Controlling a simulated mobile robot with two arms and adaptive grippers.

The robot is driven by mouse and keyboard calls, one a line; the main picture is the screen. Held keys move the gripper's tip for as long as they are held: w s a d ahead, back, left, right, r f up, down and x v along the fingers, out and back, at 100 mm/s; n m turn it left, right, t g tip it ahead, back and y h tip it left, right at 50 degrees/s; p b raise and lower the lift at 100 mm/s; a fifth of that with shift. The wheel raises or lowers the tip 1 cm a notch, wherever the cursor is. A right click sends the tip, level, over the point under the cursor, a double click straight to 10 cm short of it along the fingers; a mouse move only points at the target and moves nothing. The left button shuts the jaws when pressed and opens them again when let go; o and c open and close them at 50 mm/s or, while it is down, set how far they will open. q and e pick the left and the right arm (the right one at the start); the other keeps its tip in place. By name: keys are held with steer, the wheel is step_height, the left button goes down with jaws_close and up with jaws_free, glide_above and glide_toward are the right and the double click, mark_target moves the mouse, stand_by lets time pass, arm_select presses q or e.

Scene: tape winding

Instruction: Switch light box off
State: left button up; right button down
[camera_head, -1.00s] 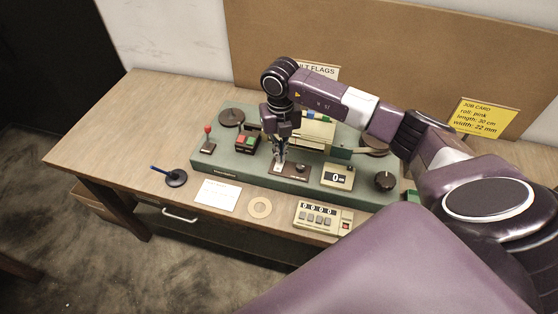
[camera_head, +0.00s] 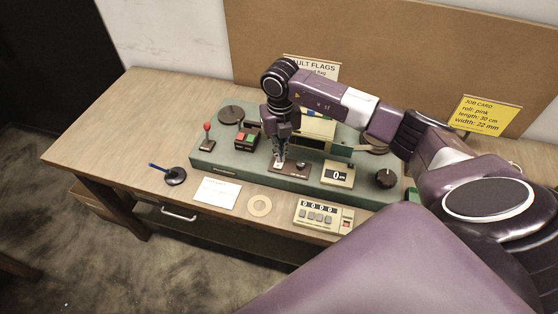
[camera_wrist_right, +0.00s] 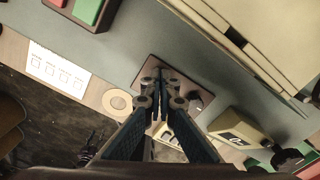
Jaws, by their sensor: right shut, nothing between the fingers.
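A green machine (camera_head: 225,173) stands on the wooden table. A small brown plate (camera_head: 301,174) on its front carries a small light-coloured switch part and a dark knob (camera_head: 302,166); the plate also shows in the wrist view (camera_wrist_right: 186,88). My right gripper (camera_head: 279,164) is shut and empty and points down at the left part of this plate. In the wrist view its fingertips (camera_wrist_right: 161,74) are together over the plate and hide what lies under them; I cannot tell whether they touch it. A cream box (camera_head: 320,128) behind is partly hidden by my arm. My left gripper is not in view.
A red and green button box (camera_head: 246,138) and a red-topped lever (camera_head: 207,136) stand left of my gripper. A display box (camera_head: 338,174) and a black knob (camera_head: 386,178) stand right. A counter (camera_head: 322,215), tape ring (camera_head: 259,205) and white card (camera_head: 217,193) lie in front.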

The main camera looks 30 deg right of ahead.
steer(key=shift+r+p, duration=2.35)
steer(key=shift+r, duration=1.15)
